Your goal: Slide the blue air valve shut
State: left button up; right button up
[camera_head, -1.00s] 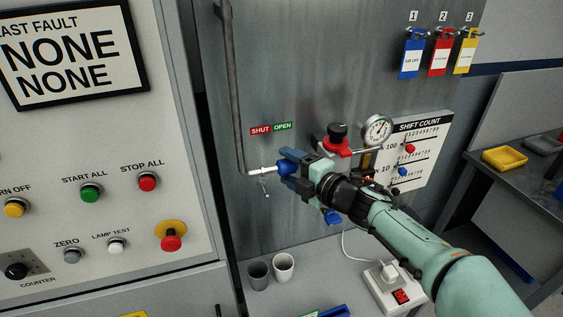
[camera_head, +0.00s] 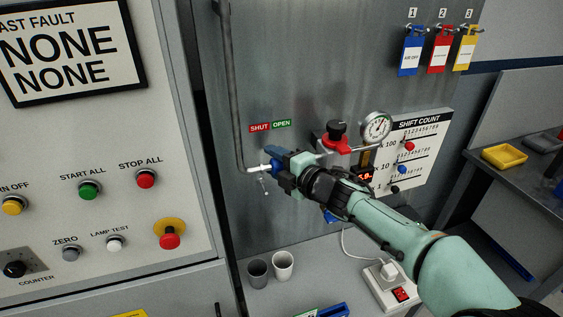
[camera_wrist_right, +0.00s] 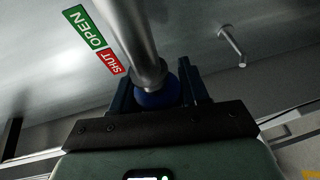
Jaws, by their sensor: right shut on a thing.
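The blue air valve is a rounded blue sleeve (camera_wrist_right: 160,98) on a grey pipe (camera_wrist_right: 140,45). In the head view the valve (camera_head: 273,168) is partly hidden by my right gripper (camera_head: 276,166). That gripper is shut on the valve; in the right wrist view its two dark fingers (camera_wrist_right: 162,88) stand on either side of the blue sleeve. A red SHUT label (camera_head: 260,128) and a green OPEN label (camera_head: 281,124) are on the panel above; the valve sits below about where they meet. My left gripper is not in view.
A red block with a black knob (camera_head: 337,133) and a round gauge (camera_head: 376,127) are to the right of the gripper. Two cups (camera_head: 282,265) stand on the ledge below. A button cabinet (camera_head: 110,190) is at the left. A white power strip (camera_head: 390,287) lies below my arm.

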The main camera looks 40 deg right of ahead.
jog(key=shift+w+a, duration=0.15)
jog(key=shift+a, duration=0.4)
jog(key=shift+w+a, duration=0.15)
jog(key=shift+a, duration=0.4)
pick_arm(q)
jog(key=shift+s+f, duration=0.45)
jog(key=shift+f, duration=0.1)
pick_arm(e)
jog(key=o, duration=1)
jog(key=shift+a, duration=0.1)
jog(key=shift+c, duration=0.2)
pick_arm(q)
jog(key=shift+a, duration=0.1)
